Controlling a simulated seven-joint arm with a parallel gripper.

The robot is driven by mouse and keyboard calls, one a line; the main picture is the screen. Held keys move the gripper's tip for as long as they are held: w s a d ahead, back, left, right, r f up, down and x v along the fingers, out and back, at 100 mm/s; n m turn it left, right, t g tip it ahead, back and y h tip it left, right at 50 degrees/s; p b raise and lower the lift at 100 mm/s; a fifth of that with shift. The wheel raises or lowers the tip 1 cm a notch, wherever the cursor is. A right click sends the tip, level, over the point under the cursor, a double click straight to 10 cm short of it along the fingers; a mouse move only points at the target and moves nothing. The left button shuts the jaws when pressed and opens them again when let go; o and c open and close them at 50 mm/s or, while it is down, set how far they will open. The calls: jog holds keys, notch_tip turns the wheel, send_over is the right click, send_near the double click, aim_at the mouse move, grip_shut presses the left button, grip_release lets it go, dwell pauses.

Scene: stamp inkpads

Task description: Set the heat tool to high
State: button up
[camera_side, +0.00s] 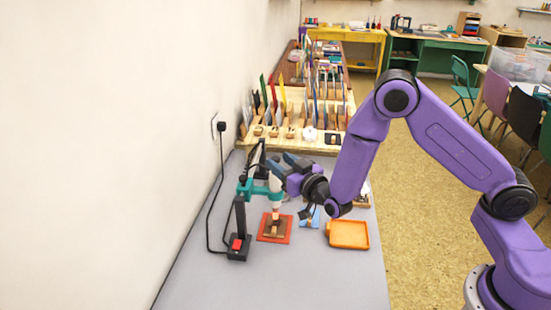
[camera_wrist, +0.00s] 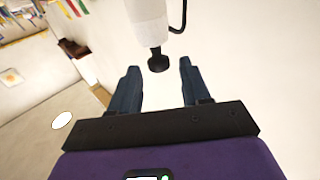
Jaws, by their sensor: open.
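The heat tool (camera_side: 277,182) hangs upright in a teal clamp (camera_side: 254,189) on a black stand, partly hidden by my gripper in the side view. In the wrist view its white body (camera_wrist: 148,18) enters from the top, with a black knob-like part (camera_wrist: 158,61) at its end and a black cable beside it. My gripper (camera_wrist: 159,68) is open, and the black part lies at the gap between the fingertips. I cannot tell if a finger touches it. In the side view my gripper (camera_side: 283,163) is at the tool's upper part. No setting marks are readable.
The stand base has a red switch (camera_side: 237,244). Below the tool, a wooden piece (camera_side: 273,229) rests on a red-orange mat (camera_side: 264,238). An orange tray (camera_side: 348,235) and a blue item (camera_side: 309,217) are to the right. A rack (camera_side: 290,128) stands behind. The front grey tabletop (camera_side: 290,285) is clear.

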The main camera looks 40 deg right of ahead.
aim_at(278, 160)
jog(key=shift+w, duration=1.55)
grip_shut()
jog(key=shift+r, duration=1.85)
jog(key=shift+c, duration=1)
grip_release()
jog(key=shift+r, duration=0.1)
jog(key=shift+o, duration=1)
jog(key=shift+f, duration=0.2)
jog(key=s, duration=1.7)
jog(key=shift+s, duration=0.2)
